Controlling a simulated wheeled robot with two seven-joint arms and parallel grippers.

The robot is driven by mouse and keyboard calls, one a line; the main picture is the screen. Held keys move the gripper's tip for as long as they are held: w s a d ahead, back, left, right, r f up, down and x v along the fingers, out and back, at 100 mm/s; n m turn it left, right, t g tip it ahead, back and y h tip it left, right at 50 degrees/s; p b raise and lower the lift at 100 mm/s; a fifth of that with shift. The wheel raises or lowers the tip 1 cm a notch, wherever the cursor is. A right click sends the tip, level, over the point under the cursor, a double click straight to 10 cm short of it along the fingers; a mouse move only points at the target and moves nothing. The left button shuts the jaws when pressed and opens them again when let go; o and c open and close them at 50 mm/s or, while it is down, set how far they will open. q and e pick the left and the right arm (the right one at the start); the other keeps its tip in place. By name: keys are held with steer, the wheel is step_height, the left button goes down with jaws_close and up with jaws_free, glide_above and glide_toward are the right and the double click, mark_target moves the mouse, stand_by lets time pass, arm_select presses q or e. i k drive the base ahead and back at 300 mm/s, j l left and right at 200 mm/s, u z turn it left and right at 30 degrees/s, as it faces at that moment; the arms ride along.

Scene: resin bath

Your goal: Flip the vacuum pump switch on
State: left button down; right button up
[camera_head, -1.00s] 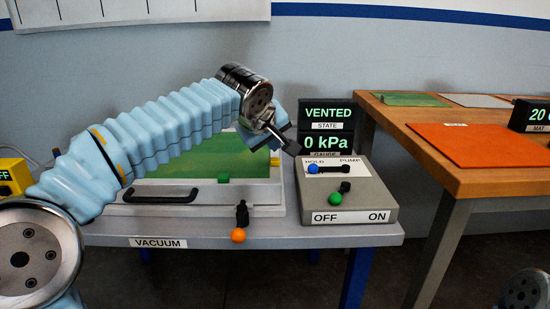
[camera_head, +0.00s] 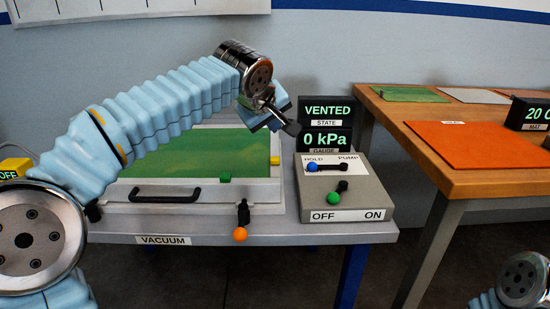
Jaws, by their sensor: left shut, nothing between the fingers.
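The pump control box (camera_head: 346,200) is a grey box at the right end of the vacuum table. Its front lever has a green knob (camera_head: 333,197), which sits on the left, over the OFF label (camera_head: 325,216); the ON label (camera_head: 374,215) is to the right. A second lever behind it has a blue knob (camera_head: 311,167) at the HOLD side, left of PUMP. My left gripper (camera_head: 292,128) is shut and empty, above and behind the box's left part, apart from both levers. Only part of my right arm shows at the lower right; its gripper is out of view.
Displays behind the box read VENTED (camera_head: 327,110) and 0 kPa (camera_head: 324,140). A lever with an orange knob (camera_head: 240,234) stands at the table's front edge. The framed green panel (camera_head: 190,155) lies under my left arm. A wooden table (camera_head: 450,172) with an orange mat (camera_head: 475,144) is at right.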

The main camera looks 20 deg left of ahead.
mark_target(332, 198)
steer(key=k, duration=1)
